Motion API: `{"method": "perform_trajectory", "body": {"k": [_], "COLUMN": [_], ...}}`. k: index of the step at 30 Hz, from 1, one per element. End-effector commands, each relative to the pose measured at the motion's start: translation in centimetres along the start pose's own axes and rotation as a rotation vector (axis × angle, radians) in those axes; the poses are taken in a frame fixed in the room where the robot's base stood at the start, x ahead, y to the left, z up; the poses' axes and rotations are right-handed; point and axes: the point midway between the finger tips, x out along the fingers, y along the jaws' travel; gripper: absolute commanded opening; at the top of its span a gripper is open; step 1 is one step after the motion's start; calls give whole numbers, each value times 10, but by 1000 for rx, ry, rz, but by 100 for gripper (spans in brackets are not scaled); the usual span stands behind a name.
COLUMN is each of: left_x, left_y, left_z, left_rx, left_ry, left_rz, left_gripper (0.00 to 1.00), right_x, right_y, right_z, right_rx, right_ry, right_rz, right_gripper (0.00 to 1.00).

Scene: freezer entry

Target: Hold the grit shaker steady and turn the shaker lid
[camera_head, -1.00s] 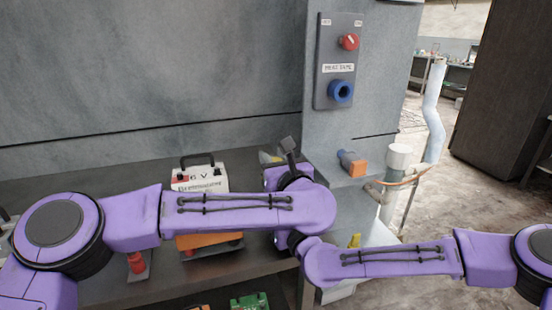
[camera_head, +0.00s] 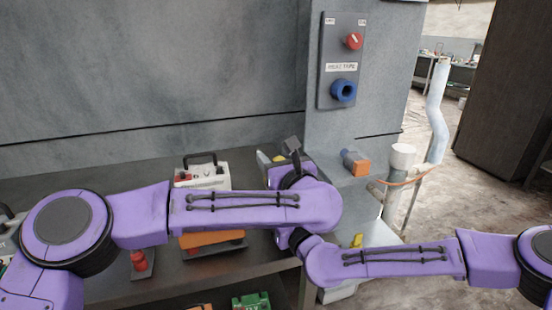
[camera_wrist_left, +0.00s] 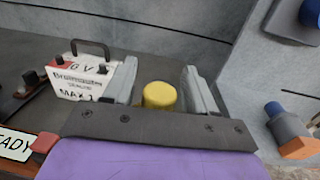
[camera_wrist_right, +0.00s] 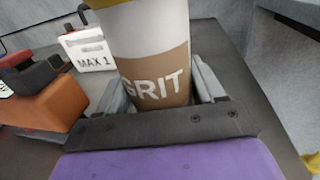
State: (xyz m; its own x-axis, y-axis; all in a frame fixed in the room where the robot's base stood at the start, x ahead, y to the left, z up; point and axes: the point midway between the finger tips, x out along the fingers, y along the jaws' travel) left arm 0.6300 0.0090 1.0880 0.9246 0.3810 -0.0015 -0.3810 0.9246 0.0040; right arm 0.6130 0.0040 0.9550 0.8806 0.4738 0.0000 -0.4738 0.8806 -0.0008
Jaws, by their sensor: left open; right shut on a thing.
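The grit shaker (camera_wrist_right: 160,75) is a cylinder with a brown band lettered GRIT below a pale upper part, seen in the right wrist view. Its yellow lid (camera_wrist_left: 159,95) shows in the left wrist view, and the lid's edge shows at the top of the right wrist view (camera_wrist_right: 98,4). My right gripper (camera_wrist_right: 160,90) is shut on the shaker body, one finger on each side. My left gripper (camera_wrist_left: 162,84) is open, with the lid between its fingers and a gap visible on each side. In the head view my purple arms hide the shaker.
A white 6 V box (camera_head: 203,178) with a black handle stands on the dark bench (camera_head: 110,178) at left. An orange block (camera_head: 208,238) lies before it. A grey wall panel (camera_head: 342,60) carries a red knob and a blue socket. Floor is open at right.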

Motion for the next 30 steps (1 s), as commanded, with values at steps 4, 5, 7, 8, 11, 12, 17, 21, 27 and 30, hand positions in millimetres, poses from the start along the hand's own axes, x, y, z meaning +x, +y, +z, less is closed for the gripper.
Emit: {"method": "perform_trajectory", "body": {"k": [4, 5, 7, 8, 11, 12, 17, 21, 27, 30], "left_x": [0, 0, 0, 0, 0, 0, 1, 0, 2, 13], "left_y": [0, 0, 0, 1, 1, 1, 1, 1, 2, 11], "left_z": [21, 28, 46, 53, 75, 82, 97, 99, 98, 93], "left_rx": [-3, -4, -4, -4, -3, -3, -1, 0, 11, 88], "left_ry": [-3, -3, -3, -3, -2, -1, 1, 1, 11, 88], "left_rz": [2, 1, 1, 1, 1, 2, 1, 1, 8, 50], "left_gripper": [56, 56, 56, 56, 56, 56, 56, 56, 57, 57], "right_x": [0, 0, 0, 0, 0, 0, 0, 0, 0, 0], "right_y": [-1, -1, -2, -2, -2, -2, -2, -2, -1, -1], "right_z": [0, 0, 0, 0, 0, 0, 0, 0, 0, 0], "right_rx": [0, 0, 0, 0, 1, 0, 1, 1, 1, 1], "right_ry": [-1, -1, 0, 0, 0, 0, 0, 0, 0, 0], "right_rz": [-3, -3, -3, -4, -4, -4, -4, -3, -3, -3], "right_gripper": [14, 14, 14, 14, 14, 14, 14, 14, 14, 14]}}
